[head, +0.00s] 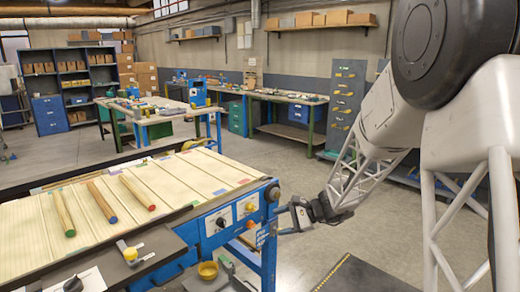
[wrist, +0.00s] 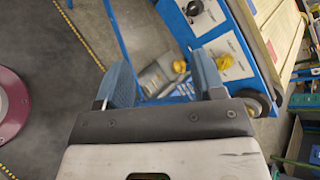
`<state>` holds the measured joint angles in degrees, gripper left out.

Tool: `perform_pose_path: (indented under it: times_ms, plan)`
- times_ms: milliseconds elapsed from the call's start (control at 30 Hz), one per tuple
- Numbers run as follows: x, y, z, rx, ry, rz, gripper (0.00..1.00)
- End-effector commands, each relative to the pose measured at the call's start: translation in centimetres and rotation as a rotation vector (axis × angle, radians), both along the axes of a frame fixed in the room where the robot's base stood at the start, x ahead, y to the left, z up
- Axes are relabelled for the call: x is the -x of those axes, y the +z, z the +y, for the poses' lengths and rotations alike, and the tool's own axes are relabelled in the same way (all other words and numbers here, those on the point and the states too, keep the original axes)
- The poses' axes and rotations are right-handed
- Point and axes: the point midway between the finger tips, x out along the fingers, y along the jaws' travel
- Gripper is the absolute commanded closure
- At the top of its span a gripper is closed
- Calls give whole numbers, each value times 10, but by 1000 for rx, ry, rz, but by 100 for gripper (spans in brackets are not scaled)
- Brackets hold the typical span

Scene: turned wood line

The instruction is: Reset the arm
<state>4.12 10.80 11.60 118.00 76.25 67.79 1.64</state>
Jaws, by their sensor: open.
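My arm reaches in from the right in the head view, and my gripper (head: 274,222) hangs over the floor just off the right end of the blue-framed work table (head: 268,195). In the wrist view my gripper (wrist: 163,85) shows two blue fingers spread apart with nothing between them. The table's blue end panel, with a dark knob and a yellow button, lies beyond the fingers. The gripper looks close to the panel; I cannot tell the exact gap.
Three turned wood pieces with green, blue and red ends (head: 137,192) lie on the slatted table top. A yellow bowl (head: 208,270) sits low beside the table. Workbenches and shelves stand farther back.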

Motion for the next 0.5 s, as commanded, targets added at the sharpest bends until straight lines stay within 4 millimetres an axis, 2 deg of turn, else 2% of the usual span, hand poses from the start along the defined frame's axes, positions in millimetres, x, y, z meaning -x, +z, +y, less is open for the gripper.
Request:
perform_pose_path:
  times_ms: [100, 500]
  plan:
    - [27, 17, 0, 60, 54, -31, 37]
    - [114, 58, -8, 281, 226, -133, 37]
